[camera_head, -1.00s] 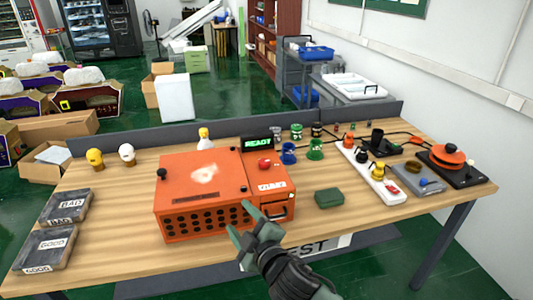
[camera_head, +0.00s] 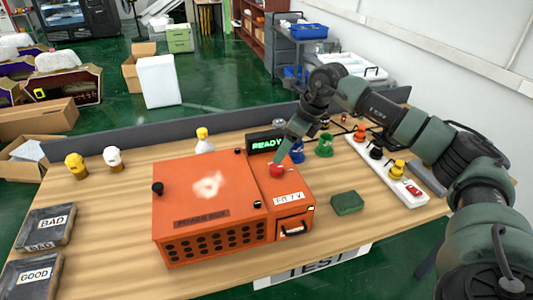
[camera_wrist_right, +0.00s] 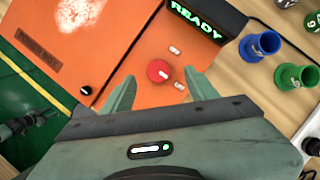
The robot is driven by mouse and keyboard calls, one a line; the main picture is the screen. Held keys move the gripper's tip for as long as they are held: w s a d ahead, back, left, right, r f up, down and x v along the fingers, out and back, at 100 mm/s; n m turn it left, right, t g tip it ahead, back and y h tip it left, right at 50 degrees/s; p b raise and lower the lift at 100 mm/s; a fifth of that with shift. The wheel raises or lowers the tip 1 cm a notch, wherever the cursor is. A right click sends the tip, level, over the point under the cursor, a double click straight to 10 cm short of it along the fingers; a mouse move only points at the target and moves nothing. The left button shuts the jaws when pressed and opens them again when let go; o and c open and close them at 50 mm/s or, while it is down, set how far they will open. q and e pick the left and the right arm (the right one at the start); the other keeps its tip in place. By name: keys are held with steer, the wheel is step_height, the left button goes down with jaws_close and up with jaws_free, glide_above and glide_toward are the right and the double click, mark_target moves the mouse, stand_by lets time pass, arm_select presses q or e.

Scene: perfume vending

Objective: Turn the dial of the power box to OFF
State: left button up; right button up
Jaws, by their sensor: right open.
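The orange power box (camera_head: 205,200) stands on the wooden table, lid closed. Its red dial (camera_head: 277,170) is on top of the right-hand section; in the right wrist view the round dial (camera_wrist_right: 158,71) carries a small white mark. Two small pale labels lie beside it, too small to read. My right gripper (camera_head: 281,158) reaches over the box from the right and points down at the dial. In the right wrist view its open fingers (camera_wrist_right: 163,85) stand on either side of the dial, apart from it. My left gripper is not in the head view.
A display reading READY (camera_head: 266,142) stands just behind the dial. Blue (camera_head: 297,153) and green (camera_head: 324,146) cups stand to its right. A dark green block (camera_head: 347,203) lies right of the box. A white power strip (camera_head: 405,185) is farther right. BAD (camera_head: 47,226) and GOOD (camera_head: 32,276) trays are left.

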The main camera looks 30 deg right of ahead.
mark_target(278, 167)
steer(key=shift+s+d, duration=0.1)
steer(key=shift+d, duration=0.15)
steer(key=shift+s+a+f+p, duration=0.35)
steer(key=shift+s+f+p, duration=0.2)
steer(key=shift+f, duration=0.2)
steer(key=p+x, duration=0.1)
steer(key=x, duration=0.1)
steer(key=shift+w+a+f, duration=0.1)
steer(key=shift+w+f, duration=0.05)
steer(key=shift+f, duration=0.15)
steer(key=shift+w+a+f, duration=0.15)
steer(key=shift+w+f, duration=0.55)
steer(key=shift+f, duration=0.3)
steer(key=shift+s+f, duration=0.1)
steer(key=shift+f, duration=0.05)
jaws_close()
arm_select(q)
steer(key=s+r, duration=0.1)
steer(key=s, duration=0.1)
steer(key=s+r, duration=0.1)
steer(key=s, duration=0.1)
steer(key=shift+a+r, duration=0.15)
